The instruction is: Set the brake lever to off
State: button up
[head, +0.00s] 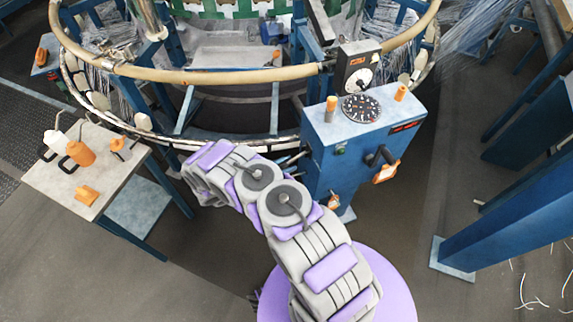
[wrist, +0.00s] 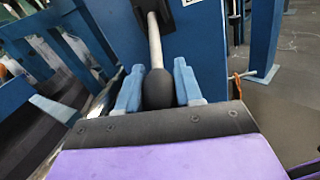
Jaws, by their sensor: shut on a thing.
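The brake lever (wrist: 155,45) is a pale grey rod with a black rounded knob (wrist: 158,90), coming out from a dark slot on the side of the blue control cabinet (wrist: 195,45). In the wrist view, my gripper (wrist: 159,72) has its two blue-grey fingers on either side of the knob and is shut on it. The rod points from the cabinet down towards my palm. In the head view, the blue cabinet (head: 340,135) stands right of centre. My arm reaches to its left side, and my fingers and the knob are hidden or too small to make out.
The round loom rim (head: 220,76) is behind. The floor between is clear.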

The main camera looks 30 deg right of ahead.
aim_at(283, 163)
grip_shut()
jog(key=shift+r, duration=0.1)
jog(key=r+y+p, duration=0.1)
jog(key=a+r+y+p, duration=0.1)
jog(key=shift+w+r+y+p, duration=0.15)
jog(key=shift+y+p, duration=0.15)
jog(key=shift+a+r+y+p, duration=0.1)
jog(key=shift+r+y+p, duration=0.6)
jog(key=shift+y, duration=0.2)
notch_tip(283, 163, up, 3)
jog(key=y+p, duration=0.3)
jog(key=y, duration=0.1)
jog(key=shift+r+m+t, duration=0.1)
jog(key=shift+m+t, duration=0.2)
jog(key=shift+m, duration=0.1)
jog(key=shift+r+y+p, duration=0.6)
jog(key=shift+y+p, duration=0.1)
jog(key=shift+y, duration=0.4)
jog(key=shift+d+r+y+p, duration=0.25)
jog(key=shift+r+y+p, duration=0.1)
jog(key=shift+y+p, duration=0.2)
